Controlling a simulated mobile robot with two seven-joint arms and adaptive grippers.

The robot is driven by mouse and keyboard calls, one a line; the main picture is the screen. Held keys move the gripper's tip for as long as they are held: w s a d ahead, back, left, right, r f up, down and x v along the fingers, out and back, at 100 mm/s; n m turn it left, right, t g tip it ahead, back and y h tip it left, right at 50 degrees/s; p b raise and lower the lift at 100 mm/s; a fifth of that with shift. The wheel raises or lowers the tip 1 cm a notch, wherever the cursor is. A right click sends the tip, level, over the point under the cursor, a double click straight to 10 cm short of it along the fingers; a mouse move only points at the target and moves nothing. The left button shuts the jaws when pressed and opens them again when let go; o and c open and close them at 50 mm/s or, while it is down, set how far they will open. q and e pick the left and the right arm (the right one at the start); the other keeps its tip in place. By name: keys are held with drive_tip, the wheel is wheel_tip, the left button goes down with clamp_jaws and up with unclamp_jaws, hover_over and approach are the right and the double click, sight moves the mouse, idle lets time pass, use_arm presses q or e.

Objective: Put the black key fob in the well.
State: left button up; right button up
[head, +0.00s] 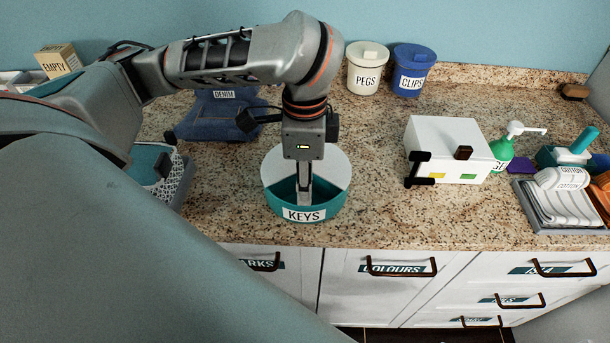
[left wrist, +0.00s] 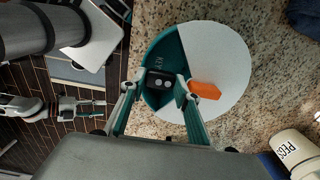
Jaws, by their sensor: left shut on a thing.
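The round teal bowl (head: 335,208) labelled KEYS stands near the front of the counter. A white cover (left wrist: 220,60) spans part of its top, leaving an open teal well (left wrist: 160,50). My left gripper (head: 305,190) points down into this open part. In the left wrist view, my left gripper (left wrist: 158,92) is shut on the black key fob (left wrist: 160,80), which shows two pale round spots. The fob is over or inside the well; whether it touches the bottom cannot be told. The fob is hidden in the head view.
An orange piece (left wrist: 205,90) lies at the cover's edge beside the gripper. A white box (head: 445,135) with a black handle stands to the right. PEGS (head: 366,72) and CLIPS (head: 412,75) pots stand behind. Counter between bowl and box is clear.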

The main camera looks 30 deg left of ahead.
use_arm(q)
drive_tip(key=o, duration=0.7)
use_arm(e)
drive_tip(key=shift+r, duration=0.1)
use_arm(q)
drive_tip(key=shift+r+b, duration=0.35)
drive_tip(key=shift+r, duration=0.05)
wheel_tip(320, 180, up, 7)
drive_tip(key=shift+p, duration=1.1)
drive_tip(key=shift+r+p, duration=0.6)
drive_tip(key=shift+r, duration=2.1)
use_arm(e)
drive_tip(key=shift+s+d+h, duration=0.4)
drive_tip(key=shift+s+d, duration=0.2)
drive_tip(key=shift+d, duration=0.35)
